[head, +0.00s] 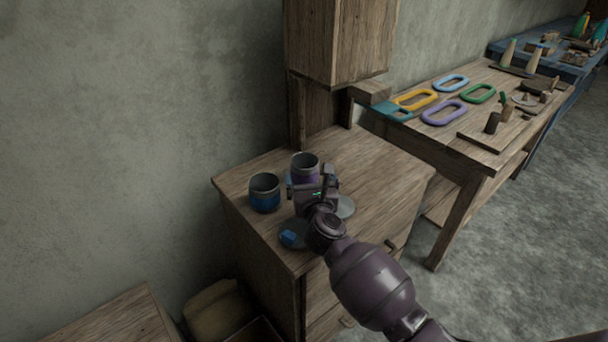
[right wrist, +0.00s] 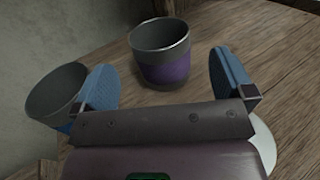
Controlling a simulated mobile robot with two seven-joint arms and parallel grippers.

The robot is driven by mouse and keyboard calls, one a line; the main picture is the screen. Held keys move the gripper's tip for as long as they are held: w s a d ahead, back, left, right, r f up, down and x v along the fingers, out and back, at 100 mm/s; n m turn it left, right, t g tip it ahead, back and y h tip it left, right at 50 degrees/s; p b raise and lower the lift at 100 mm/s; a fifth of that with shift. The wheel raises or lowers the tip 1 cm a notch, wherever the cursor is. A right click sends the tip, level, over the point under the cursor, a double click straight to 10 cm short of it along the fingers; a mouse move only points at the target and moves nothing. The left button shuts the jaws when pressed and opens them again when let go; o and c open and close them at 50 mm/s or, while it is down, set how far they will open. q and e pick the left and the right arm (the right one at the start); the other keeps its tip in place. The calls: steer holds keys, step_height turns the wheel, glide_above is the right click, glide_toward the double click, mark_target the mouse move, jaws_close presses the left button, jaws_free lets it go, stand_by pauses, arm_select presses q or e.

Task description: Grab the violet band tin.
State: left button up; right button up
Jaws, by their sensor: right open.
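The violet band tin (head: 305,167) is a grey open-topped tin with a violet band, upright on the wooden cabinet top. In the right wrist view the violet band tin (right wrist: 162,55) stands just beyond the fingertips, roughly centred between them. My right gripper (head: 314,182) is open and empty, close in front of the tin and partly covering it in the head view. Its two blue finger pads show in the right wrist view (right wrist: 166,85), apart from the tin. My left gripper is not in view.
A blue band tin (head: 265,192) stands left of the violet one, near my left-hand finger in the right wrist view (right wrist: 55,95). A grey disc (head: 345,207) and a blue object (head: 291,238) lie nearby. A workbench (head: 480,160) with coloured rings stands to the right.

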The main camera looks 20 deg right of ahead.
mark_target(307, 172)
steer(key=w, duration=0.2)
steer(key=w+b, duration=0.1)
steer(key=w, duration=0.1)
steer(key=shift+d, duration=0.25)
steer(key=shift+w+d+r, duration=0.15)
steer(key=shift+w, duration=0.5)
steer(key=c, duration=1)
